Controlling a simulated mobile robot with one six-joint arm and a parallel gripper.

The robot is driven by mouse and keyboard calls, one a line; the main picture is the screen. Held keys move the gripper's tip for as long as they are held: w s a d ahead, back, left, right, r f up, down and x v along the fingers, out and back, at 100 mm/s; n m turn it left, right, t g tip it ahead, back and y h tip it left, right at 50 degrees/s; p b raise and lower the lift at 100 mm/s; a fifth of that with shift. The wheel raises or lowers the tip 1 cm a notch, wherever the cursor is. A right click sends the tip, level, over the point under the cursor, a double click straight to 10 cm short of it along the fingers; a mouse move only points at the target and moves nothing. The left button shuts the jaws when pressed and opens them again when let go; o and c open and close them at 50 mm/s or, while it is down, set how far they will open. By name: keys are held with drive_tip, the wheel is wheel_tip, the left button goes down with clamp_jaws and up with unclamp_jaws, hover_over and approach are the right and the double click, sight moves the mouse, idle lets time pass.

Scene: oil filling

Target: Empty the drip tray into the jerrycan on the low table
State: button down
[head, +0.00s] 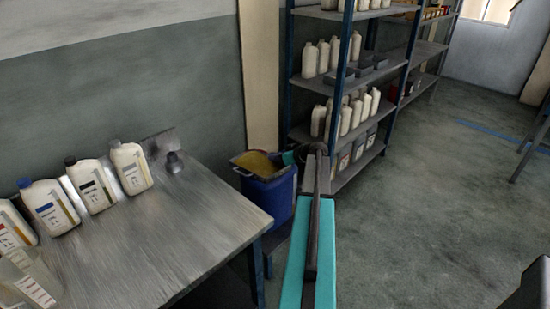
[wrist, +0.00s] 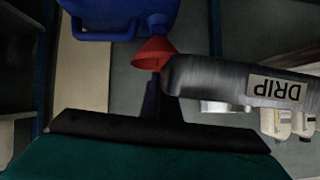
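The metal drip tray (wrist: 230,82) shows in the wrist view with its DRIP label upside down. One end is close to a red funnel (wrist: 152,54). The funnel is at the mouth of the blue jerrycan (wrist: 118,18), which is cut off by the top edge. My gripper (wrist: 160,92) meets the tray near that end and appears shut on it; the contact is partly hidden. The tray's contents cannot be seen.
A metal workbench (head: 180,225) with several white bottles (head: 92,185) stands at the left. A blue bin (head: 268,190) with yellow contents is between it and the shelving (head: 352,85), close to my arm.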

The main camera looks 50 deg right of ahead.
drive_tip(key=shift+w+d+r+m+g+y+p, duration=0.15)
drive_tip(key=shift+r+g+p, duration=0.25)
drive_tip(key=shift+p, duration=0.45)
drive_tip(key=shift+w+r+m+g+y+p, duration=0.1)
drive_tip(key=shift+r+g+y+p, duration=0.25)
drive_tip(key=shift+p, duration=0.5)
drive_tip(key=shift+w+d+r+m+g+p, duration=0.15)
drive_tip(key=shift+r+g+p, duration=0.1)
drive_tip(key=shift+r+p, duration=0.45)
idle(1.4)
drive_tip(key=shift+w+d+r+m+g+y+p, duration=0.3)
drive_tip(key=shift+r+g+p, duration=0.25)
drive_tip(key=shift+p, duration=0.75)
drive_tip(key=shift+w+d+r+m+g+y+p, duration=0.15)
drive_tip(key=shift+r+g+y+p, duration=0.35)
drive_tip(key=shift+p, duration=0.8)
idle(1.6)
